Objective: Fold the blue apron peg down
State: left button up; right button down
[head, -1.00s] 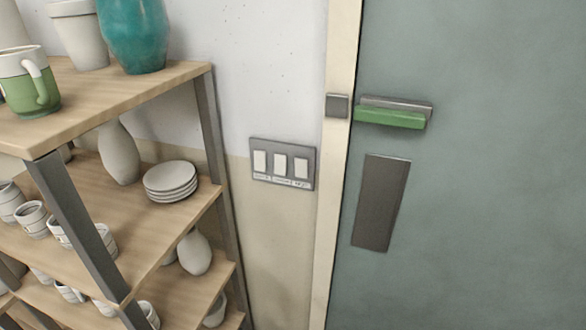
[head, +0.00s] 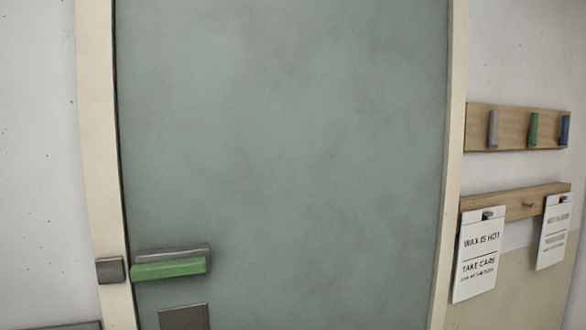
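The blue apron peg (head: 564,130) is at the far right of the head view, at the right end of a wooden peg board (head: 510,128) on the wall. It looks upright, flat along the board. A green peg (head: 533,129) and a grey peg (head: 493,129) stand beside it to the left, also upright. Neither of my grippers is in view.
A grey-green door (head: 290,140) with a green handle (head: 168,269) fills the middle, in a cream frame. Below the peg board, a wooden rail (head: 520,204) carries hanging signs, one reading "WAX IS HOT TAKE CARE" (head: 479,255).

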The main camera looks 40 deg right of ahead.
aim_at(565, 118)
jog(key=z, duration=1)
jog(key=l+z, duration=0.15)
jog(key=z, duration=0.25)
jog(key=i+l+z, duration=0.1)
jog(key=z, duration=0.3)
jog(key=i+l+z, duration=0.1)
jog(key=z, duration=0.3)
jog(key=i+l+z, duration=0.1)
jog(key=z, duration=0.3)
jog(key=i+l, duration=0.6)
jog(key=i, duration=0.1)
